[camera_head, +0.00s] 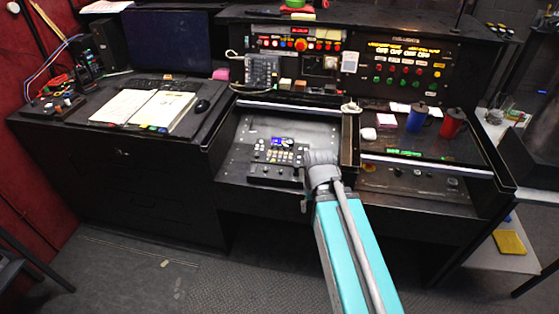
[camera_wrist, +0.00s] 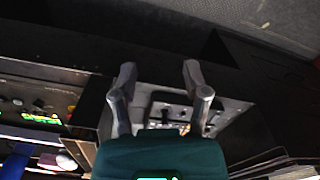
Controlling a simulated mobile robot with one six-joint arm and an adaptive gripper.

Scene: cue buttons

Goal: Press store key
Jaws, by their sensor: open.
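A small black control panel (camera_head: 278,160) with a lit blue display and rows of small keys lies on the recessed grey desk section. The key labels are too small to read, so I cannot tell which is the store key. My gripper (camera_head: 318,165) is at the panel's right side in the head view and hides part of its right edge. In the wrist view my gripper (camera_wrist: 158,75) has its two fingers apart with nothing between them. Part of the panel (camera_wrist: 172,110) shows beyond and between the fingers. I cannot tell whether a finger touches it.
A raised divider (camera_head: 349,150) stands just right of my gripper. A blue mug (camera_head: 417,118) and a red mug (camera_head: 453,123) stand farther right. An open book (camera_head: 145,106) and a mouse (camera_head: 202,105) lie on the left desk. Button panels (camera_head: 405,65) rise behind.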

